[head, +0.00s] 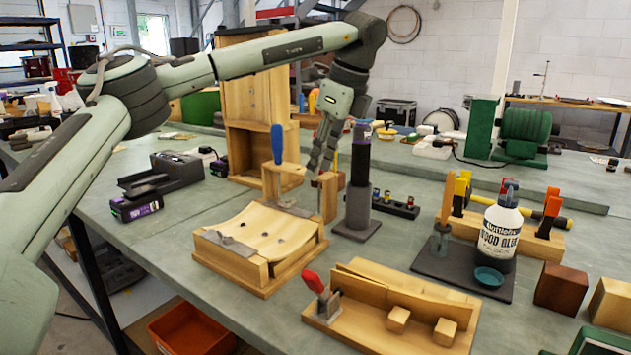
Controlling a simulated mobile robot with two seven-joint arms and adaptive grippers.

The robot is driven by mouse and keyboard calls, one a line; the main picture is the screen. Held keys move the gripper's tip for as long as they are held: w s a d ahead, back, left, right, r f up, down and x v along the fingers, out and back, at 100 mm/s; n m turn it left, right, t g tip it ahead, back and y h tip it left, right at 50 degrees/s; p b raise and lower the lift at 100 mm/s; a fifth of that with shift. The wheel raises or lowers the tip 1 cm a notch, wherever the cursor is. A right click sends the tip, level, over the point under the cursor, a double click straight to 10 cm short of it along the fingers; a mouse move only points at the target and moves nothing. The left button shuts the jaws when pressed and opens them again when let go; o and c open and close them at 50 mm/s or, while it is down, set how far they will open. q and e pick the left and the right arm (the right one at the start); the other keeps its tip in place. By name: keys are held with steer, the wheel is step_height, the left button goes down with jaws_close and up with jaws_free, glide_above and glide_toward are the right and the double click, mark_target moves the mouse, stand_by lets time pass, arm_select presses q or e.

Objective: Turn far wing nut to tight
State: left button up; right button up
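My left gripper (321,163) reaches down behind the wooden fixture in the middle of the bench. Its fingers point down beside a small upright wooden post (328,203) at the fixture's far right corner. Its fingertips are close to a small reddish-brown part at the post's top; contact cannot be told. The finger gap is too small and partly blocked to read. The far wing nut cannot be made out clearly; it may be at these fingertips. The fixture holds a curved wooden panel (262,229). My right gripper is not in view.
A dark cylinder on a square base (358,205) stands just right of the gripper. A blue-handled tool (277,146) rises left of it. A red-handled clamp jig (393,316), a glue bottle (499,234) and wooden blocks (561,288) stand nearer and right.

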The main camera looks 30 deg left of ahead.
mark_target(287, 203)
arm_select(q)
steer(key=shift+g+y, duration=0.3)
steer(key=shift+y, duration=0.1)
steer(key=a, duration=0.2)
steer(key=a+f, duration=0.1)
steer(key=a, duration=0.1)
steer(key=shift+s, duration=0.4)
steer(key=x, duration=0.7)
steer(key=shift+s+d+f, duration=0.1)
steer(key=shift+d, duration=0.1)
